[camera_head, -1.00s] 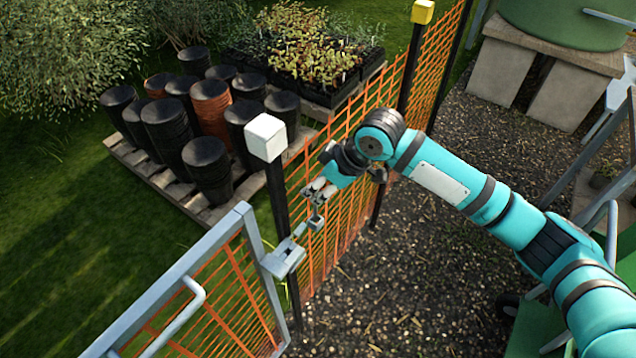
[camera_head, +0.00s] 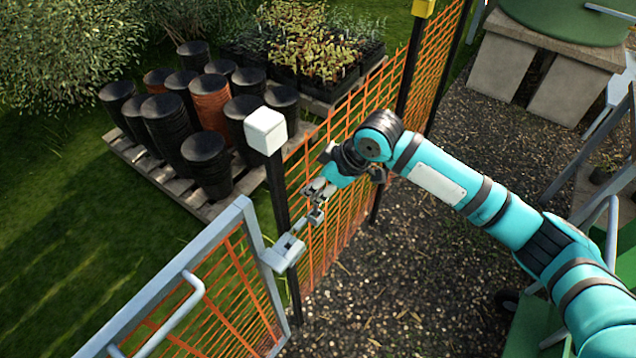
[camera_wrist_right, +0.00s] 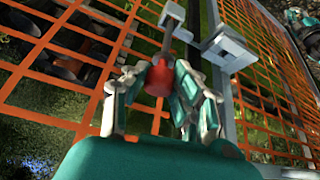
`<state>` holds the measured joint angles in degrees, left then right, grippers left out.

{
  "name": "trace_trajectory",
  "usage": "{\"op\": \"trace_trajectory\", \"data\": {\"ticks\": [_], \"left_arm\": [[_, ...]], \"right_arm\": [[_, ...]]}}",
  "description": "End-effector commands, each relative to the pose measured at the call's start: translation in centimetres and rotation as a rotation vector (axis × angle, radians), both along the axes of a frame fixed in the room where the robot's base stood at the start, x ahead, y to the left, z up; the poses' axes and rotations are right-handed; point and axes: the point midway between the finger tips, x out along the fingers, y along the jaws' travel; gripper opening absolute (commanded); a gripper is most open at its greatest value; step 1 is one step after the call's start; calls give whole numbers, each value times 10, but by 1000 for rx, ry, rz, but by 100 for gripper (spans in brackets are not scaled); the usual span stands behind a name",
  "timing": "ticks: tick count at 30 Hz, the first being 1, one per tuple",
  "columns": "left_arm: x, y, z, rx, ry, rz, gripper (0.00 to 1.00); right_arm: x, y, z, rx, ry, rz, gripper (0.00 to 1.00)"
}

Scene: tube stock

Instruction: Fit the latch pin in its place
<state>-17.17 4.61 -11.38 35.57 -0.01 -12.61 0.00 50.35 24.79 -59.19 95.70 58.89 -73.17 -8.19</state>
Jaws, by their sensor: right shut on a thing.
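My right gripper (camera_head: 315,203) is beside the white-capped post, above the gate's corner. It is shut on the latch pin, whose red grip (camera_wrist_right: 159,76) is between the fingers in the right wrist view. The pin's grey shank (camera_wrist_right: 171,32) points away from the fingers; in the head view the pin (camera_head: 299,225) shows as a small grey piece. The grey latch block (camera_head: 285,251) is on the gate's corner, just below and left of the pin. The block (camera_wrist_right: 228,46) appears right of the shank in the wrist view. I cannot tell whether they touch. My left gripper is out of view.
The grey-framed gate (camera_head: 160,290) with orange mesh is at lower left. The white-capped post (camera_head: 266,131) and orange mesh fence (camera_head: 345,190) are close to my gripper. Stacked black pots (camera_head: 168,122) stand on a pallet behind. Gravel right of the fence is open.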

Motion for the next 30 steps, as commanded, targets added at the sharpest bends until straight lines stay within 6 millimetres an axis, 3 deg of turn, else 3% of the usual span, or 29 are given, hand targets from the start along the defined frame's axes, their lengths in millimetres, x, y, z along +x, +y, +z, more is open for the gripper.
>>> {"op": "trace_trajectory", "data": {"ticks": [30], "left_arm": [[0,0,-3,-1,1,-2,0]], "right_arm": [[0,0,-30,0,1,0,0]]}}
